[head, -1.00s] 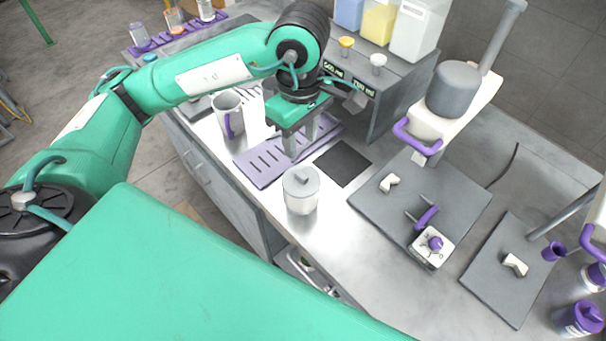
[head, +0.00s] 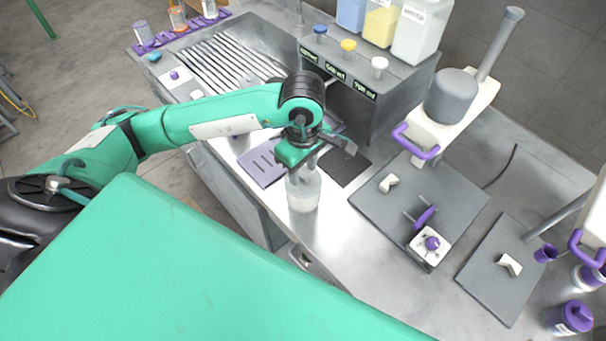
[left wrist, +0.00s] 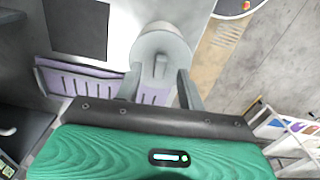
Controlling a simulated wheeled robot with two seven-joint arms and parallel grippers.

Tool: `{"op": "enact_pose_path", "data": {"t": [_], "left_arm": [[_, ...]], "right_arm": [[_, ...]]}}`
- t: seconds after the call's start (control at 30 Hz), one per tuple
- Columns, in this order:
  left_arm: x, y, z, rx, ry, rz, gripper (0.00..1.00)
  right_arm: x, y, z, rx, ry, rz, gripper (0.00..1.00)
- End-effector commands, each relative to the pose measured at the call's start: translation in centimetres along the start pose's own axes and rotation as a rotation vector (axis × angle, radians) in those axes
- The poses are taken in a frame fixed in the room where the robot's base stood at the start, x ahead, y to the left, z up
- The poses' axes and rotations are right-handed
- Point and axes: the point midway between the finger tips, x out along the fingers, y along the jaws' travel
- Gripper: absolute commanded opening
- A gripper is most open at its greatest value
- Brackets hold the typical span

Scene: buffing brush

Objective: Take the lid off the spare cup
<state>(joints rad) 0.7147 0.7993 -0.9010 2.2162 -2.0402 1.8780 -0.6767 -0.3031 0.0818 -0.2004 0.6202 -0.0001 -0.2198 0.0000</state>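The spare cup (head: 303,195) is a pale round cup on the metal counter, left of the dark square pad. Its grey lid (left wrist: 160,42) shows from above in the left wrist view, with a small raised knob (left wrist: 160,66) at its middle. My left gripper (head: 303,164) points down over the cup and hides most of the lid in the head view. In the left wrist view its two fingers (left wrist: 160,80) are apart, one on each side of the knob, with visible gaps. I cannot tell how high the fingertips are above the lid. My right gripper is not in view.
A purple slotted mat (head: 262,163) lies behind the cup, and the dark pad (head: 342,166) lies beside it. A grey dispenser (head: 380,75) with coloured knobs stands at the back. A grey board (head: 375,212) with a purple-handled tool is at the right. The counter's front edge is close to the cup.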

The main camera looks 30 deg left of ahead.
Motion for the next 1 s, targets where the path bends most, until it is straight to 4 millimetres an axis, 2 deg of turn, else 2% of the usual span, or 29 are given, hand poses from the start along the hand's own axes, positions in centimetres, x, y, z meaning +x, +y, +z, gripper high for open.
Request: {"op": "enact_pose_path", "data": {"t": [0.17,0.4,0.6,1.0], "left_arm": [[1.3,-0.1,0.0,0.000,0.000,-0.001,0.39],[1.5,0.0,0.0,0.001,0.000,0.000,0.39],[1.5,0.0,0.0,0.000,0.000,0.000,0.00],[1.4,0.0,0.0,0.000,0.000,0.000,0.00]], "right_arm": [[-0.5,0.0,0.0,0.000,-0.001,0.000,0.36],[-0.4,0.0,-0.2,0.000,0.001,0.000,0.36],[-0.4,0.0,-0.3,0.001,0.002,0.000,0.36],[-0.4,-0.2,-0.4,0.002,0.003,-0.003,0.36]]}}
